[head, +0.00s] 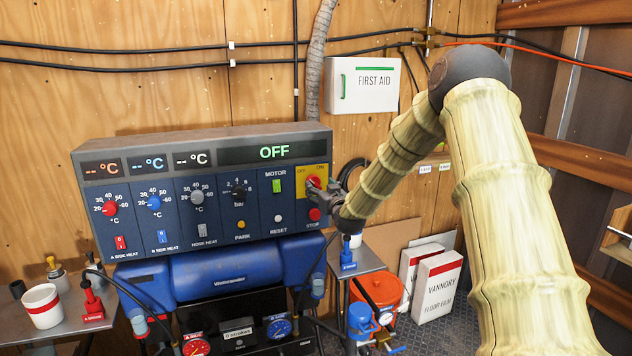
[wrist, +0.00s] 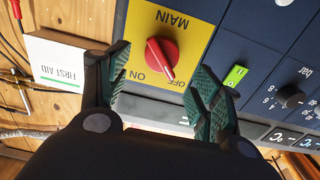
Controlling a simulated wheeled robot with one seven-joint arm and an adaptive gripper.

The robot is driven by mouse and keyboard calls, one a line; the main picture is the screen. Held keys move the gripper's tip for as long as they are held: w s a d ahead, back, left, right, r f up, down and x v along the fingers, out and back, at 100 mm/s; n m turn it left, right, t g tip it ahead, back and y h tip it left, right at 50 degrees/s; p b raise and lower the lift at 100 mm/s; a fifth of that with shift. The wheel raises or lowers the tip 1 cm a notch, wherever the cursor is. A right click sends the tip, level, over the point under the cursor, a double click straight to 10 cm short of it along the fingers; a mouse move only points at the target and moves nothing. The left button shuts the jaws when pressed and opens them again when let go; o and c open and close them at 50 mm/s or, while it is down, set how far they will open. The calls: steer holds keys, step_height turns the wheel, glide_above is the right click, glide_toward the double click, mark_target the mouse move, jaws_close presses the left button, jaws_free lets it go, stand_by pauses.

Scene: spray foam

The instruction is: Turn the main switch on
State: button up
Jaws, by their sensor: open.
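The main switch (wrist: 162,58) is a red rotary knob on a yellow plate (wrist: 185,15) marked MAIN, ON and OFF. The wrist view shows it upside down, with the knob's pale mark toward OFF. In the head view the switch (head: 314,181) sits at the upper right of the blue control panel, partly hidden by my gripper. My gripper (wrist: 160,68) is open, with one finger on each side of the knob in the wrist view. I see no finger clearly touching it. In the head view my gripper (head: 325,192) is close to the panel face. The panel display (head: 273,152) reads OFF.
The green MOTOR switch (wrist: 236,76) is close beside one finger. The red STOP button (head: 314,214) is just below my gripper in the head view. A first aid box (head: 363,85) hangs on the wall above right. A small side table (head: 358,262) stands below my gripper.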

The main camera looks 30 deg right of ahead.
mark_target(316, 183)
steer(key=shift+p+x, duration=0.75)
steer(key=shift+x, duration=1.85)
steer(key=shift+w, duration=0.1)
steer(key=shift+a, duration=0.1)
steer(key=c, duration=1)
